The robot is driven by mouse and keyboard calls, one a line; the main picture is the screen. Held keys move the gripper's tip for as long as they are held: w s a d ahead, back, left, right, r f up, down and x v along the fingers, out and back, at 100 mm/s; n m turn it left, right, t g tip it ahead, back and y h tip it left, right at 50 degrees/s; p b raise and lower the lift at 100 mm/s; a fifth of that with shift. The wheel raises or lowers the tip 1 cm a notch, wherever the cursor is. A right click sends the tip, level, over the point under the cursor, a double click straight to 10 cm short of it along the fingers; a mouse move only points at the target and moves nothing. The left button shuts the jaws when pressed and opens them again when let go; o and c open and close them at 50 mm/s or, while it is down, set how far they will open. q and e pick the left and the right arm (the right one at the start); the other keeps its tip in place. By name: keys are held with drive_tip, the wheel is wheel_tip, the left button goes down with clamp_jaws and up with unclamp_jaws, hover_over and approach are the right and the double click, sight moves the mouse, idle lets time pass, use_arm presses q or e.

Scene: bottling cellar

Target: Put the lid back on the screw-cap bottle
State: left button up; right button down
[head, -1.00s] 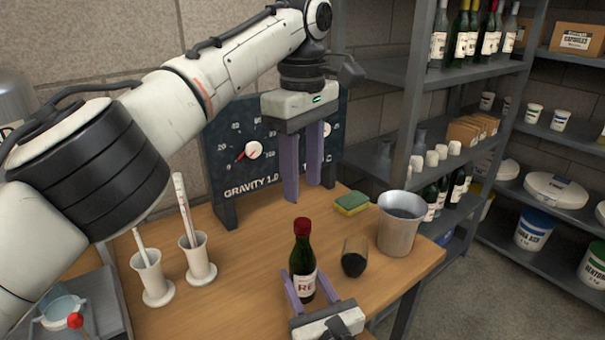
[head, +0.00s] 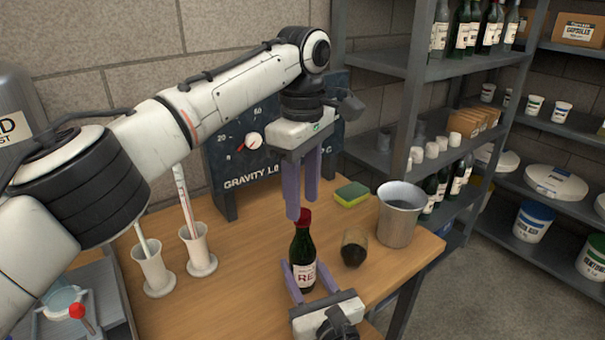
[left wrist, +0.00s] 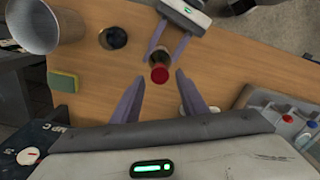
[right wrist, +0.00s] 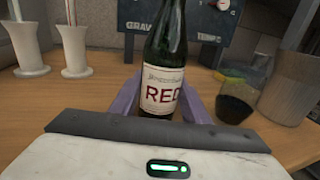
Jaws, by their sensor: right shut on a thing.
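A dark green bottle (head: 303,247) with a white "RED" label stands upright on the wooden bench, and a red cap (head: 304,217) shows on its neck. I cannot tell whether the cap is screwed tight. My right gripper (head: 304,275) is shut on the lower body of the bottle, and the label shows between its fingers in the right wrist view (right wrist: 163,92). My left gripper (head: 302,208) points down at the cap, with its fingers open. In the left wrist view the cap (left wrist: 160,75) lies between the fingertips, with a gap on each side.
A dark-filled glass (head: 354,248) and a metal bucket (head: 399,215) stand right of the bottle. A yellow-green sponge (head: 351,194) lies behind. Two white cylinders (head: 153,272) with tall tubes stand left. A gravity gauge board (head: 235,160) stands at the back. Shelves fill the right.

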use_arm(q)
drive_tip(key=shift+f, duration=1.15)
